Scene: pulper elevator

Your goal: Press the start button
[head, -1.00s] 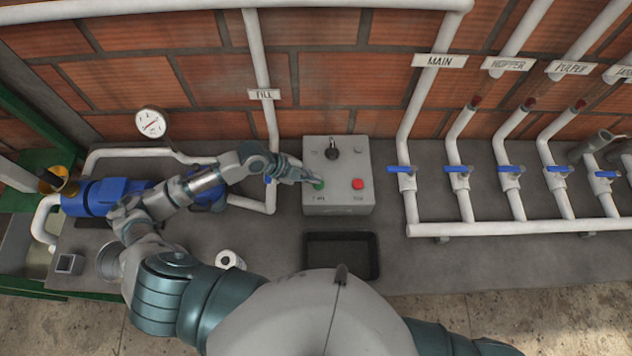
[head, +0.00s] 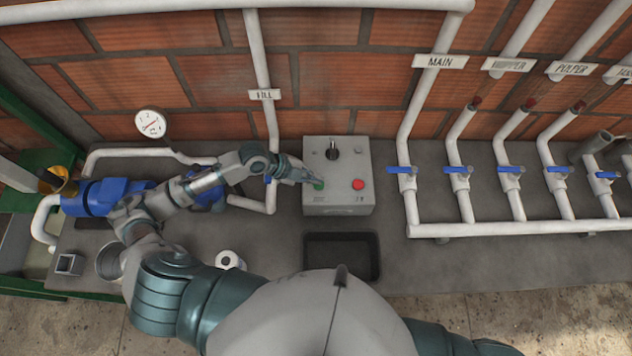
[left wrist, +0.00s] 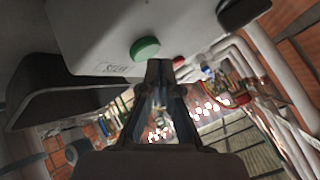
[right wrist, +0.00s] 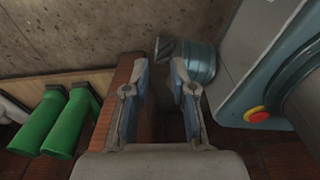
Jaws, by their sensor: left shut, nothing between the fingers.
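The grey control box (head: 338,200) stands on the counter. It carries a green start button (head: 318,184), a red button (head: 358,184) and a black knob (head: 332,153). My left gripper (head: 310,177) is shut and empty, its tips right by the green button in the head view. In the left wrist view the green button (left wrist: 145,49) lies just beyond the shut fingertips (left wrist: 160,66); I cannot tell whether they touch it. My right gripper (right wrist: 160,80) is open and empty in the right wrist view, away from the box.
A black tray (head: 372,262) sits in front of the box. White pipes with blue valve handles (head: 402,170) run along the right. A gauge (head: 150,124) and a blue motor (head: 100,197) are at the left. A white roll (head: 229,260) lies on the counter.

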